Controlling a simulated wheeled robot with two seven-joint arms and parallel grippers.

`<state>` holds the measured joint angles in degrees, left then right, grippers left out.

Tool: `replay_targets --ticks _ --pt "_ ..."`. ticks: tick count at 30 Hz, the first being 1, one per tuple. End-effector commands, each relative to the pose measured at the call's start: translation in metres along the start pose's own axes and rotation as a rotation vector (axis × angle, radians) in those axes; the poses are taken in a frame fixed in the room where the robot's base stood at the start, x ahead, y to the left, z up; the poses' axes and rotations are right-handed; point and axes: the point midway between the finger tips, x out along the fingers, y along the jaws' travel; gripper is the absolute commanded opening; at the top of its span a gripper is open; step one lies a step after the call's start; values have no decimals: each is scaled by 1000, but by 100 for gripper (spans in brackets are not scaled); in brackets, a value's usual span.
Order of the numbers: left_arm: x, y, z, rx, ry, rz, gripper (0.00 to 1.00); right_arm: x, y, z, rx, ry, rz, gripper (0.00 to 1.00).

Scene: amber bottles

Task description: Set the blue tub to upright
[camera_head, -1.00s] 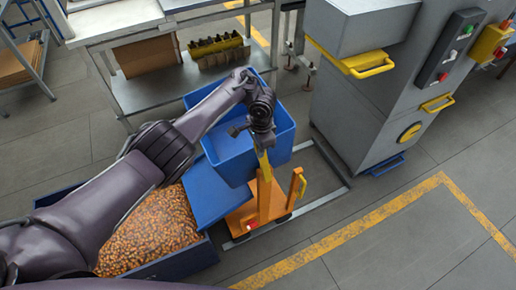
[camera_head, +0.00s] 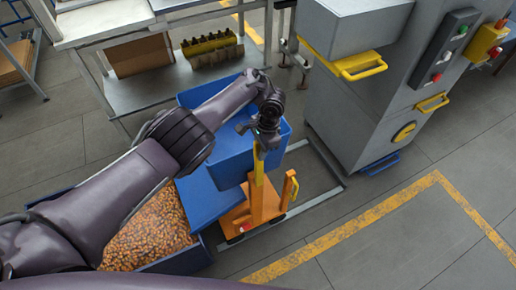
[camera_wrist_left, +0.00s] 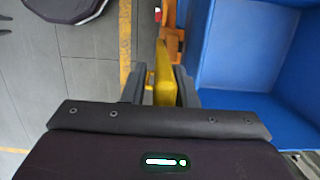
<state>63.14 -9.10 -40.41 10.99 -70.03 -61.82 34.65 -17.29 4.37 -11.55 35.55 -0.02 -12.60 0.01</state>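The blue tub (camera_head: 222,163) sits on the orange stand (camera_head: 262,206) in the middle of the head view. Its open top faces up and its exact tilt is hard to judge. A yellow lever (camera_head: 258,168) rises at the stand's front. My left gripper (camera_head: 262,142) is at the top of this lever. In the left wrist view, the yellow lever (camera_wrist_left: 164,78) lies between the two fingers of my left gripper (camera_wrist_left: 160,85). A narrow gap shows by the left finger, so it looks open. The tub's inside (camera_wrist_left: 246,45) shows to the right. My right gripper is out of view.
A blue crate (camera_head: 180,262) full of orange pieces stands front left. A grey machine (camera_head: 350,110) stands to the right. A metal table (camera_head: 110,17) with a lower shelf stands behind. The floor at front right, inside yellow lines, is clear.

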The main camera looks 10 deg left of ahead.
Motion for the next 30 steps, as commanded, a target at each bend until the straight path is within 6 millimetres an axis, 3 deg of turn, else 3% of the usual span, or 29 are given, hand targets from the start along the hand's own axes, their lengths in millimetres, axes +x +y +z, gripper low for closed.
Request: replay_targets --ticks 11,24,30 --pt "-1 -1 3 -1 -7 0 36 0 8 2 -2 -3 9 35" --pt "-64 -1 -1 1 -6 -2 36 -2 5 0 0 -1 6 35" --pt "-77 0 -1 2 -6 0 36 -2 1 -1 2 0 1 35"
